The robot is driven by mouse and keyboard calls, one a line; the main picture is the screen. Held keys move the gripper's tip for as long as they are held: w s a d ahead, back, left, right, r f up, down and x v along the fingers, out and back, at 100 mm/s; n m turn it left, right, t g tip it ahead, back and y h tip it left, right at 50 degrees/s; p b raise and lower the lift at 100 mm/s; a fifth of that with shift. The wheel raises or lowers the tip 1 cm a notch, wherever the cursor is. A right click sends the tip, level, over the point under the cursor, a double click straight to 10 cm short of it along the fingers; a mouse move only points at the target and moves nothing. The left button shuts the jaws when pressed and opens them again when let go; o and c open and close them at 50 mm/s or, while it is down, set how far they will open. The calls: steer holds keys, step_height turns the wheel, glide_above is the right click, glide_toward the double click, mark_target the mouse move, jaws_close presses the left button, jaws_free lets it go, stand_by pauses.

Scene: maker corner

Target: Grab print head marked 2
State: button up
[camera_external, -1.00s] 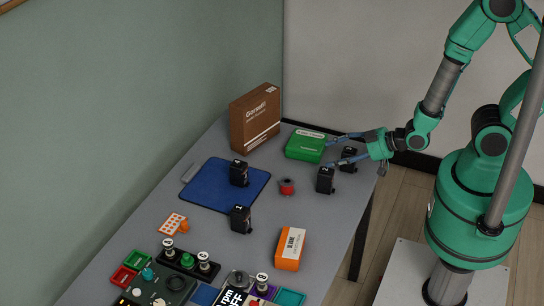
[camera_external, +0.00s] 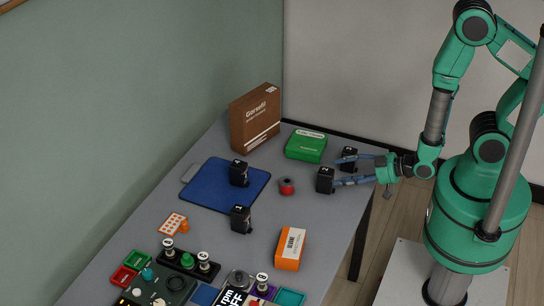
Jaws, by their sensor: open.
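Several black print heads with small white marks on top stand on the grey table. One stands on the blue mat: print head (camera_external: 239,173). Another, whose mark looks like a 1, is the nearer print head (camera_external: 241,220).
A green box (camera_external: 305,146) and a brown carton (camera_external: 255,118) stand at the back. A red spool (camera_external: 287,186) sits left of the right-hand heads. An orange box (camera_external: 290,248) stands nearer. The blue mat (camera_external: 208,193) is left. Trays and small parts crowd the front.

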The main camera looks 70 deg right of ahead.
mark_target(325, 176)
steer(key=shift+w+f, duration=0.15)
steer(key=shift+w, duration=0.2)
steer(key=shift+b+x, duration=0.85)
steer(key=shift+x, duration=2.1)
steer(key=shift+c, duration=0.5)
steer(key=c, duration=0.9)
